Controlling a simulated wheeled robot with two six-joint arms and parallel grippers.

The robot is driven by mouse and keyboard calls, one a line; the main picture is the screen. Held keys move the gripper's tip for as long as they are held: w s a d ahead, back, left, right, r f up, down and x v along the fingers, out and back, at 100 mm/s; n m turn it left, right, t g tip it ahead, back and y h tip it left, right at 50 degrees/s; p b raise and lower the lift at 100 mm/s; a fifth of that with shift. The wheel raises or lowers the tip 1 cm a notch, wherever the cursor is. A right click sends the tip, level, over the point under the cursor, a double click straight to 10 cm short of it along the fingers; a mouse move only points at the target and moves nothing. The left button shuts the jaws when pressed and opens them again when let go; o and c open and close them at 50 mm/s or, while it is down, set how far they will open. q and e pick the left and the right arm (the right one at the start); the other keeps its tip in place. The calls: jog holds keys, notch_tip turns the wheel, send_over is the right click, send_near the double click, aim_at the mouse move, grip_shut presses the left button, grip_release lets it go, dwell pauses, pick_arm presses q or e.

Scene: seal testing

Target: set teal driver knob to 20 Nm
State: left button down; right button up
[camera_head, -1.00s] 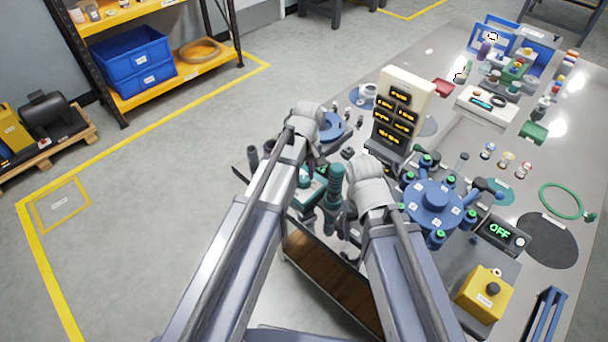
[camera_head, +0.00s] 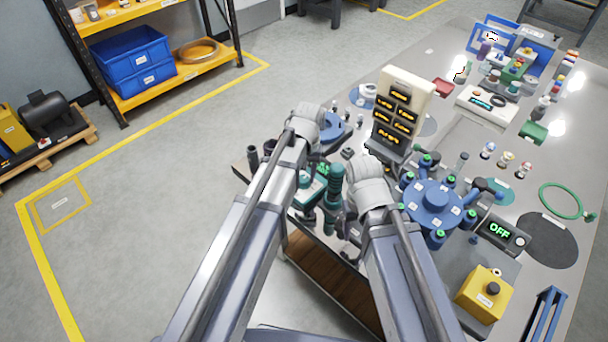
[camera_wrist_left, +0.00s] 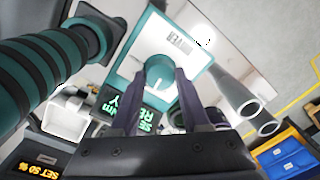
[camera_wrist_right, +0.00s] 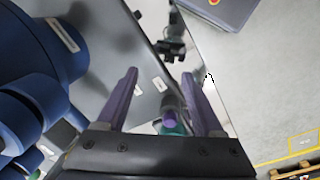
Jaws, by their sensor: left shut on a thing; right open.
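The teal driver setting box (camera_wrist_left: 182,37) with a white label face fills the upper middle of the left wrist view. Its round teal knob (camera_wrist_left: 158,70) sits between the fingertips of my left gripper (camera_wrist_left: 160,82), which is shut on it. The box also shows in the head view (camera_head: 309,188), partly hidden by my left arm. A green-lit display (camera_wrist_left: 125,112) beside the box is partly covered by a finger; its value is unreadable. The teal and black driver (camera_wrist_left: 40,68) stands beside the box. My right gripper (camera_wrist_right: 160,80) is open, with nothing between its fingertips.
A blue flanged part (camera_head: 435,202) with green-tipped bolts stands right of my right arm. A cream panel (camera_head: 402,105) with amber displays stands behind. A yellow button box (camera_head: 483,292) is at the front right. In the right wrist view, a large blue body (camera_wrist_right: 40,50) is close on the left.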

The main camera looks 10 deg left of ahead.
aim_at(305, 179)
pick_arm(q)
jog(key=m, duration=0.4)
jog(key=shift+m, duration=0.3)
jog(key=shift+s+m, duration=0.1)
jog(key=shift+m, duration=2.2)
jog(key=shift+c, duration=1.9)
grip_release()
jog(key=shift+r, duration=0.2)
pick_arm(e)
jog(key=shift+r, duration=0.15)
pick_arm(q)
notch_tip(305, 179, up, 8)
jog(key=p, duration=0.8)
jog(key=shift+s+d+f, duration=0.1)
jog(key=shift+d+f, duration=0.05)
jog(key=shift+f, duration=0.1)
pick_arm(e)
notch_tip(305, 179, up, 8)
jog(key=shift+f, duration=0.25)
